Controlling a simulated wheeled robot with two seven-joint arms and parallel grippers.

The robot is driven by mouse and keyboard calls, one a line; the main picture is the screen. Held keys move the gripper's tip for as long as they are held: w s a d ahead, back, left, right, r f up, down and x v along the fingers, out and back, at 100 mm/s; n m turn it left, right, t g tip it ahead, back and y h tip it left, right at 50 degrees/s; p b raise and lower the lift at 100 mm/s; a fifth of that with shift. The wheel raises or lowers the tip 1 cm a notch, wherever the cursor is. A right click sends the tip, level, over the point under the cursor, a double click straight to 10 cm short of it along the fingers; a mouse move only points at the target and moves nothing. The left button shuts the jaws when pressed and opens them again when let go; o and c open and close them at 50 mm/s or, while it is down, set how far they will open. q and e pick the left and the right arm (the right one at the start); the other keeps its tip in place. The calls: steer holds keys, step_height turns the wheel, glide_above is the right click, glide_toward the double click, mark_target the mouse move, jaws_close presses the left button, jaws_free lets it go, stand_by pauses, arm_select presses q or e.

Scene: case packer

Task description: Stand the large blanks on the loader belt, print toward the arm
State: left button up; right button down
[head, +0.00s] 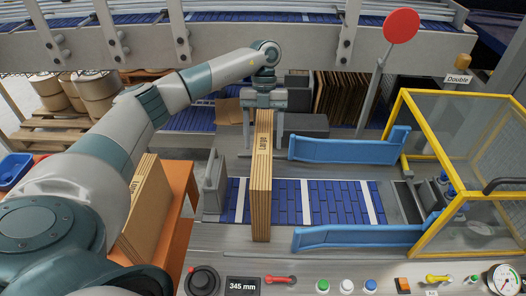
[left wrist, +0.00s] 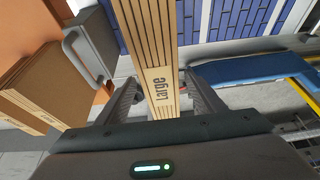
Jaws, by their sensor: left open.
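A bundle of large brown blanks (head: 261,185) stands upright on the blue loader belt (head: 325,200), toward its left end. Its printed "Large" edge faces me, and the print also shows on the bundle in the left wrist view (left wrist: 150,60). My left gripper (head: 263,118) is at the bundle's top, open, with a finger on each side; the left wrist view shows gaps beside the bundle. More large blanks (head: 147,205) stand on the orange table (head: 178,205) at left, and they show in the left wrist view (left wrist: 30,85). My right gripper is not in view.
Two blue side guides (head: 345,149) (head: 355,237) flank the belt. A grey bracket (head: 214,180) stands left of the bundle. A yellow-framed guard (head: 408,165) is at right. A control panel with a 345 mm display (head: 243,286) runs along the front. The belt right of the bundle is clear.

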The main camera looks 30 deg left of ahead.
arm_select(q)
steer(key=b+v, duration=0.2)
steer(key=v, duration=0.4)
steer(key=shift+w+r, duration=0.15)
steer(key=shift+r, duration=0.2)
steer(key=shift+w+a+r, duration=0.2)
steer(key=shift+r, duration=0.4)
steer(key=shift+a, duration=0.1)
